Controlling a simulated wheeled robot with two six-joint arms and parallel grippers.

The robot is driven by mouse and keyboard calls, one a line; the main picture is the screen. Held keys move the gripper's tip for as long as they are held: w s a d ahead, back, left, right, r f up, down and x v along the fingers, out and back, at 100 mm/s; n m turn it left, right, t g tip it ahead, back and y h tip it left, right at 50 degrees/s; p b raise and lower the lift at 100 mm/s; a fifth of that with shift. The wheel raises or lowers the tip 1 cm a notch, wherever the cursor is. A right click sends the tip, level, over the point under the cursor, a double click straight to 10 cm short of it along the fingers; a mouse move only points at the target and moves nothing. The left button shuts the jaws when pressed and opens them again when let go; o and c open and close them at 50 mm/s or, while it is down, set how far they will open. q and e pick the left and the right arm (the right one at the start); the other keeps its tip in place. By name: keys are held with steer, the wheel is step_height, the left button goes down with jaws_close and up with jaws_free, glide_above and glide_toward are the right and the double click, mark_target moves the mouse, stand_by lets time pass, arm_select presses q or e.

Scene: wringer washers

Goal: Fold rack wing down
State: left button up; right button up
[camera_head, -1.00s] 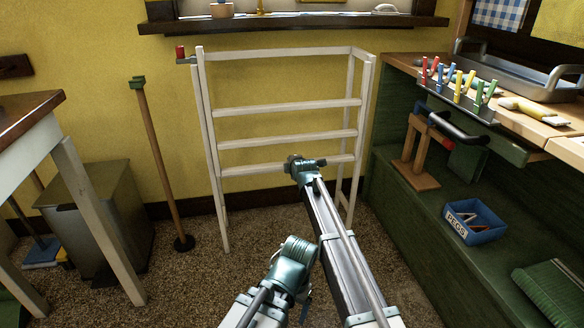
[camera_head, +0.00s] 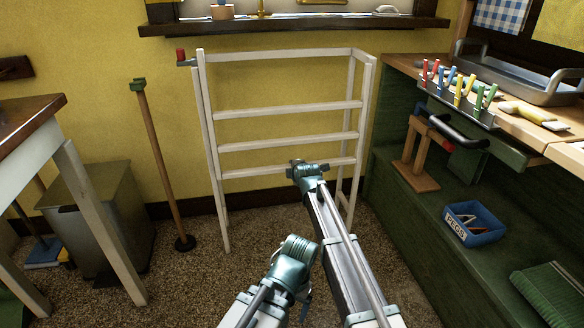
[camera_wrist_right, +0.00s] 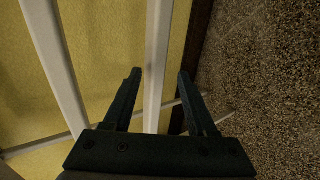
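The white wooden drying rack (camera_head: 288,107) stands upright against the yellow wall in the head view, with several horizontal rungs. A red-tipped dark fitting (camera_head: 181,55) sits at its upper left corner. My right arm reaches up in front of the rack's lowest rung (camera_head: 255,171), and its fingers are hidden there behind the wrist. In the right wrist view, my right gripper (camera_wrist_right: 158,74) is open. A white bar (camera_wrist_right: 158,40) of the rack runs between its two fingers, and I cannot tell if they touch it.
A green bench (camera_head: 430,230) with pegs and a blue peg box (camera_head: 473,222) stands close on the right. A wooden pole (camera_head: 160,165), a metal bin (camera_head: 105,205) and a table (camera_head: 30,115) are on the left. Carpet is open between them.

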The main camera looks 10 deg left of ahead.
steer(key=p+v, duration=0.4)
steer(key=v, duration=0.6)
steer(key=shift+s+p, duration=0.2)
steer(key=shift+p, duration=0.1)
steer(key=shift+d, duration=0.1)
steer(key=s+d+f+m+g+h, duration=0.1)
steer(key=s+d+f+m+g, duration=0.25)
steer(key=s+d+m, duration=0.6)
steer(key=s+d+f+m+g+h, duration=0.1)
steer(key=s+d+f+m+g, duration=0.35)
steer(key=s, duration=0.75)
steer(key=s+d+f+m+g+h, duration=0.2)
steer(key=s+d+f+m, duration=0.1)
steer(key=s+d+m, duration=0.55)
steer(key=s+a+r+n+g+h+p, duration=0.1)
steer(key=s+a+r+n+p, duration=0.4)
steer(key=s+a+r+p, duration=0.4)
step_height(320, 180, up, 38)
steer(key=w+p, duration=0.1)
steer(key=p, duration=3.6)
steer(key=shift+w+a, duration=0.15)
steer(key=shift+a, duration=0.2)
